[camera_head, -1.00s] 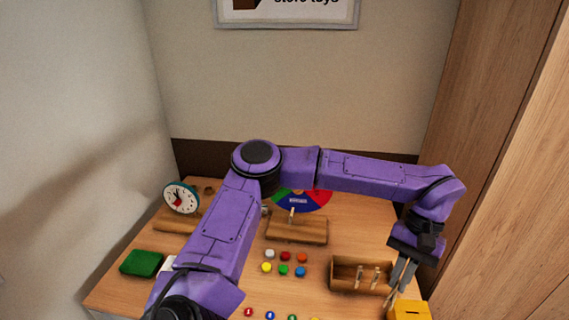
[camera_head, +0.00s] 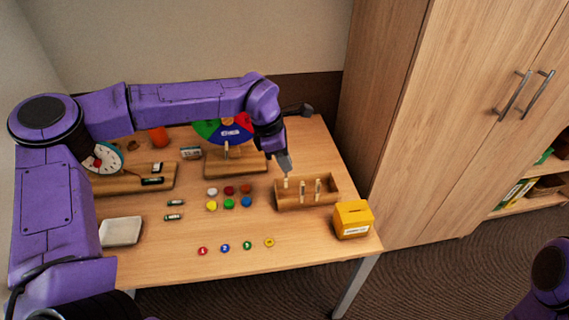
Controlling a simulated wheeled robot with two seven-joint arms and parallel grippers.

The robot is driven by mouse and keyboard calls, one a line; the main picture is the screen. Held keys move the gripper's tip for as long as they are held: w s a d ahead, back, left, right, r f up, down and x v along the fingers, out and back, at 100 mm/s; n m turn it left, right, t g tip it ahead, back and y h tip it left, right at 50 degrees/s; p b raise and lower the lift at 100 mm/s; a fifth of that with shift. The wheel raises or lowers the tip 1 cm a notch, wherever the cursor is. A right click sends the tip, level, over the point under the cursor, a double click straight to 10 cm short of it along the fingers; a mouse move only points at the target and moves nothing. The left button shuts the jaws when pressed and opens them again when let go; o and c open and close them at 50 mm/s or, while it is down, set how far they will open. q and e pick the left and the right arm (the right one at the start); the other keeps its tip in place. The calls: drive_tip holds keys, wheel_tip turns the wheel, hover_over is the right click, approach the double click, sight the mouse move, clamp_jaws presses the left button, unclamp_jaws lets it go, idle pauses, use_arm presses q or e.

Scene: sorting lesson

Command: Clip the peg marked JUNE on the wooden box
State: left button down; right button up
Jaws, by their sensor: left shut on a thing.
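The wooden box (camera_head: 332,202) stands at the right of the table. Two pale pegs, one (camera_head: 303,191) beside the other (camera_head: 318,189), are upright at its front wall. My left gripper (camera_head: 287,172) reaches down from above at the box's left end and is shut on a third pale peg (camera_head: 286,183). This peg is upright by the box's left part; I cannot tell whether it touches the wall. The marks on the pegs are too small to read. My right gripper is out of view.
A yellow box (camera_head: 352,220) stands right of the wooden box, near the table's edge. Coloured discs (camera_head: 229,204) lie to the left, numbered counters (camera_head: 225,248) in front. A colour wheel on a stand (camera_head: 236,163) is behind. A white tray (camera_head: 122,232) is at left.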

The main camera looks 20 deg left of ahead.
sight(286, 176)
use_arm(q)
drive_tip(key=shift+w+a+f+n, duration=0.15)
drive_tip(key=shift+w+n, duration=0.1)
drive_tip(key=shift+n, duration=0.45)
wheel_tip(286, 176, down, 3)
drive_tip(key=b, duration=0.3)
wheel_tip(286, 176, down, 2)
drive_tip(key=shift+b, duration=0.45)
drive_tip(key=shift+p, duration=0.35)
drive_tip(key=shift+p, duration=0.3)
